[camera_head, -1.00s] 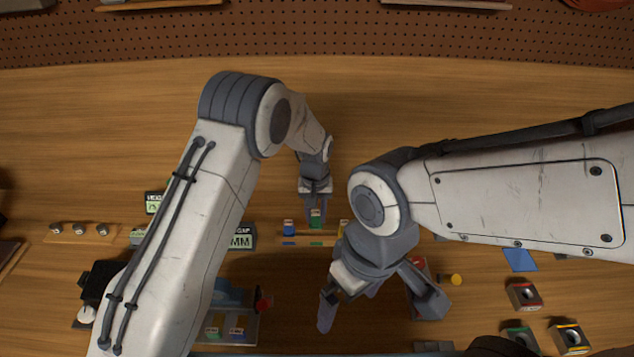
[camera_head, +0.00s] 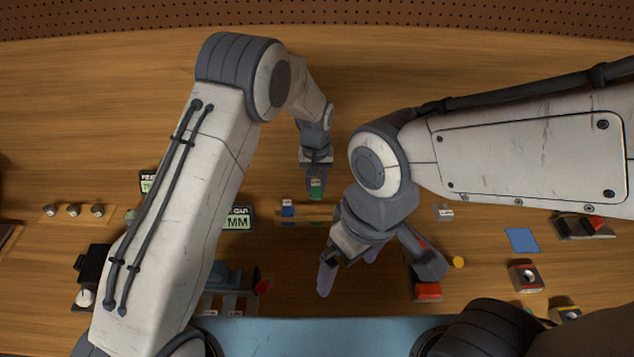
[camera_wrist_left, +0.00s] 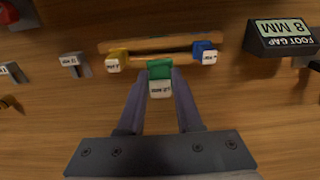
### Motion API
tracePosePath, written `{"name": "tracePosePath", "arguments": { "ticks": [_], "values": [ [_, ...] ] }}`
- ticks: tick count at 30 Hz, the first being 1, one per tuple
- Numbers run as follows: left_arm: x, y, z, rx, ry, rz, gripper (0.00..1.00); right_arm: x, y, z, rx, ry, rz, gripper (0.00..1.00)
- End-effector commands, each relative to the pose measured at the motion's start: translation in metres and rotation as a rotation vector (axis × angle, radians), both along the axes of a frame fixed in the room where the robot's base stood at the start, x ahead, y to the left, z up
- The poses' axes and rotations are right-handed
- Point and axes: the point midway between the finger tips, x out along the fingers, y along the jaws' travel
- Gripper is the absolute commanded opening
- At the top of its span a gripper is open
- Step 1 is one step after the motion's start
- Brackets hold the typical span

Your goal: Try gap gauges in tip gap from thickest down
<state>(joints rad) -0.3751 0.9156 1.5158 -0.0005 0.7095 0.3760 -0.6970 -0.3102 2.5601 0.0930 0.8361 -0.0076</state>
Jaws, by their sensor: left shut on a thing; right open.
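My left gripper (camera_head: 316,184) is shut on the green gap gauge (camera_head: 316,190), which has a white label. In the left wrist view the green gauge (camera_wrist_left: 160,70) is between the fingertips, in front of the wooden rack (camera_wrist_left: 150,44) and apparently clear of it. A blue gauge (camera_wrist_left: 205,50) and a yellow gauge (camera_wrist_left: 117,58) stand at the rack's two ends. The blue gauge (camera_head: 287,207) also shows in the head view; the yellow one is hidden there by my right arm. My right gripper (camera_head: 378,268) is open, its fingers wide apart. I cannot make out the tip gap.
A display reading 8 MM (camera_wrist_left: 284,36) stands beside the rack. A red block (camera_head: 427,292) is by a right finger, near a yellow disc (camera_head: 458,262). The table behind the rack is clear.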

Motion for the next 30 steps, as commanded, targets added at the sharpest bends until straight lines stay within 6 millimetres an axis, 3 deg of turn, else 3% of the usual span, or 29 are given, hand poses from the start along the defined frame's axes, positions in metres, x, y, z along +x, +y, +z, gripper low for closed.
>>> {"name": "tracePosePath", "arguments": {
  "ticks": [16,30],
  "values": [
    [0.0,0.0,-0.053,0.0,0.0,-0.001,0.0,0.0,0.0,-0.038,0.0,0.001,-0.006,1.0],
    [0.0,0.0,-0.06,0.0,0.0,-0.001,0.0,0.0,0.0,-0.042,0.0,0.001,-0.008,1.0]
  ]
}}
